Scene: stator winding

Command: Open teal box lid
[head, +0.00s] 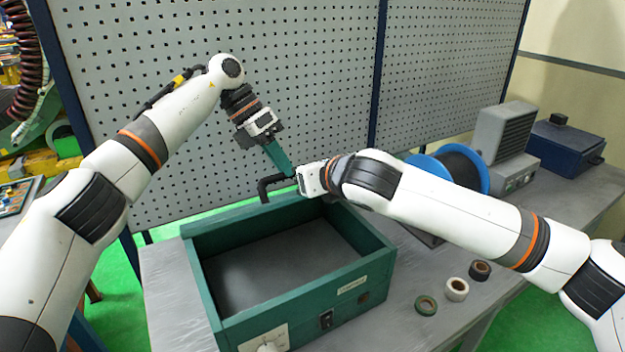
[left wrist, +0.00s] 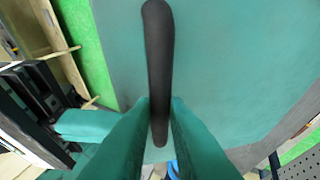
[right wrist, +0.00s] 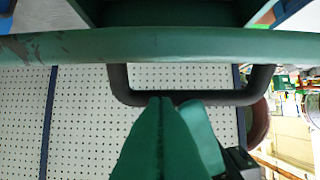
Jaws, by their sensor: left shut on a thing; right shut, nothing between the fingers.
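The teal box (head: 375,284) stands on the grey table, its top open onto a grey interior in the head view. A black bar handle (head: 275,186) is at its far side; it also shows in the left wrist view (left wrist: 157,45) and right wrist view (right wrist: 120,82). My left gripper (head: 287,172) comes down from above, its teal fingers shut on the handle. My right gripper (right wrist: 165,101) is shut and empty, its fingertips overlapping the handle bar in the right wrist view; I cannot tell if they touch.
A pegboard (head: 310,60) stands close behind the box. A blue-flanged spool (head: 470,165), a grey machine (head: 505,140) and a navy box (head: 565,150) stand at the right. Several tape rolls (head: 457,289) lie right of the box.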

